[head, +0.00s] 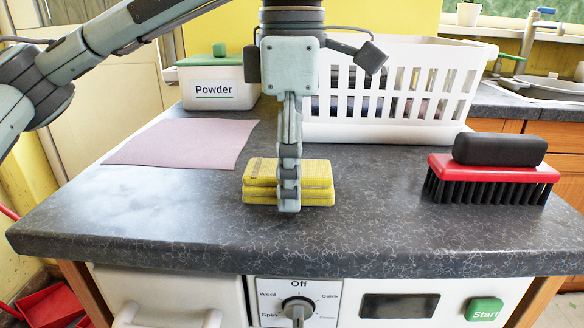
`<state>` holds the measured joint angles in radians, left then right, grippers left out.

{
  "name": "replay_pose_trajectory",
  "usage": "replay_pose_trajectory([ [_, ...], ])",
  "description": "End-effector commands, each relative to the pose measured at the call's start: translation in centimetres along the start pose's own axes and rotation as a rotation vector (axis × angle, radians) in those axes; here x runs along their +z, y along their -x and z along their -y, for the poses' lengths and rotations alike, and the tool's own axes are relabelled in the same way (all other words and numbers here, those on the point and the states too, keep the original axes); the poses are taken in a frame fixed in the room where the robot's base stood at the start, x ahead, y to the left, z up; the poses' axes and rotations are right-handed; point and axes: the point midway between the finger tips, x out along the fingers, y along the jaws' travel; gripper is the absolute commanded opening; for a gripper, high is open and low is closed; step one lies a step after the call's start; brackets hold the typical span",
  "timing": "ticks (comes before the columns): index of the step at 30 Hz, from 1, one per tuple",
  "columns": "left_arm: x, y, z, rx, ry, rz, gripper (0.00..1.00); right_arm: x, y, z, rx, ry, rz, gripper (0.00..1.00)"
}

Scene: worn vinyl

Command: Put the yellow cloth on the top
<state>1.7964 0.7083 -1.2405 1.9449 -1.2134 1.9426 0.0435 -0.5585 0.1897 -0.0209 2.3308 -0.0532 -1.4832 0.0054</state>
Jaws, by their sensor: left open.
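A folded yellow cloth (318,178) lies in layers on the dark speckled top (400,240) above the washing machine, near the middle. My left gripper (289,203) points straight down at the cloth, and its fingers cover a strip of the cloth's middle. I see the gripper edge-on, with one finger hiding the other. The gripper is open. Its fingertip reaches about the cloth's lower front edge in the picture; I cannot tell whether it touches the cloth. My right gripper is out of view.
A flat pink cloth (185,142) lies left. Behind stand a white powder box (213,90) with a green lid and a white slotted basket (400,130). A red brush (490,180) with black bristles stands right. The front of the top is clear.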

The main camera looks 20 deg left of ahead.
Motion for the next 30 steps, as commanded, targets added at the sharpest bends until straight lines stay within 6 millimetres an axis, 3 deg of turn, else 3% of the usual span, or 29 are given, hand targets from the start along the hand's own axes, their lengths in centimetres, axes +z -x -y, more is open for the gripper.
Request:
replay_pose_trajectory([
  [7,0.2,4.8,-0.3,0.005,0.001,0.005,0.67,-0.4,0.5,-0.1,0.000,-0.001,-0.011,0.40],
  [12,0.3,7.1,-0.3,0.005,0.000,0.004,0.67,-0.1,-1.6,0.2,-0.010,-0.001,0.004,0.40],
  [30,0.3,7.7,-0.3,0.002,-0.001,0.003,0.67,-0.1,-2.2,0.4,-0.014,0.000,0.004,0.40],
])
